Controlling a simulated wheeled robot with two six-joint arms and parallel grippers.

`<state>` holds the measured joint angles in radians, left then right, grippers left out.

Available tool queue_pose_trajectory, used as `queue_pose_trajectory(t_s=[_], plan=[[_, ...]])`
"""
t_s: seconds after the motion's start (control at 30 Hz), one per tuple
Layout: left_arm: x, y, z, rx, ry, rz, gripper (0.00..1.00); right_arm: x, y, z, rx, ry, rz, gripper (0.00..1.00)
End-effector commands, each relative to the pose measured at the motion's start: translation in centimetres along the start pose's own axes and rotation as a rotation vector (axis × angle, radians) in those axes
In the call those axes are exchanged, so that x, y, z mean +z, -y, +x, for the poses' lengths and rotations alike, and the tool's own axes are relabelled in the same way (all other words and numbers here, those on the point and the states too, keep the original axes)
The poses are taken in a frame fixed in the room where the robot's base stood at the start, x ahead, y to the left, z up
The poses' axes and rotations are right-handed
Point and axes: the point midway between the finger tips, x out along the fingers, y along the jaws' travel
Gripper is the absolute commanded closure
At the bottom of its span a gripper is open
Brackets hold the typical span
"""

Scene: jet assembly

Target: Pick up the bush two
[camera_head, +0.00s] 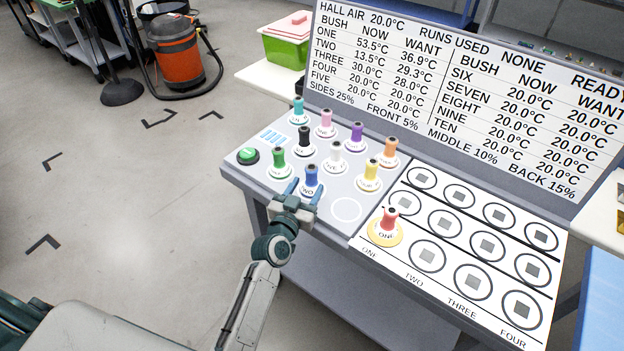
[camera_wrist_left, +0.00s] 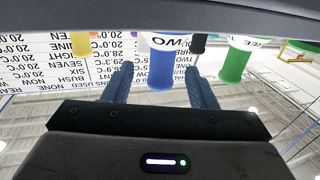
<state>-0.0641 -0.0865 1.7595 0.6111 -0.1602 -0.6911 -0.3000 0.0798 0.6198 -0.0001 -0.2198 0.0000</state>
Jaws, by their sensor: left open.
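Bush two is the blue peg-like piece (camera_head: 311,179) with a white label collar, standing upright at the front edge of the grey panel. In the left wrist view the blue bush (camera_wrist_left: 161,62) shows upside down, with "TWO" on its collar. My left gripper (camera_head: 305,190) is open at the blue bush, one finger to each side of it in the head view. In the left wrist view its fingers (camera_wrist_left: 160,88) are apart, with the blue bush between them; I cannot tell whether they touch it. My right gripper is not in view.
The green bush (camera_head: 278,160) stands close left, the white (camera_head: 336,157) and yellow (camera_head: 371,175) ones behind and right. A red bush (camera_head: 389,220) stands on the ringed board (camera_head: 407,267). A display board (camera_head: 470,95) rises behind. A green button (camera_head: 248,156) is at left.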

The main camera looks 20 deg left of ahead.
Motion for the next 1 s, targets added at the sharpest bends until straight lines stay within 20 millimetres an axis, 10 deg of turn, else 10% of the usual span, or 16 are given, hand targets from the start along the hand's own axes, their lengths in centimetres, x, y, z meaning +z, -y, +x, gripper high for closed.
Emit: queue_pose_trajectory(t_s=[0.6, 0.87, 1.0], plan=[[0.1, 0.3, 4.9, 0.0, 0.001, 0.0, 0.48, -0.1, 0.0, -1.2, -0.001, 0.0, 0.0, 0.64], [0.1, 0.3, 4.9, 0.0, 0.001, 0.0, 0.97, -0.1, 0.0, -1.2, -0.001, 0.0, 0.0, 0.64], [0.1, 0.3, 4.9, 0.0, 0.0, 0.001, 0.99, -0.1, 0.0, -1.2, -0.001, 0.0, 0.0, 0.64]])
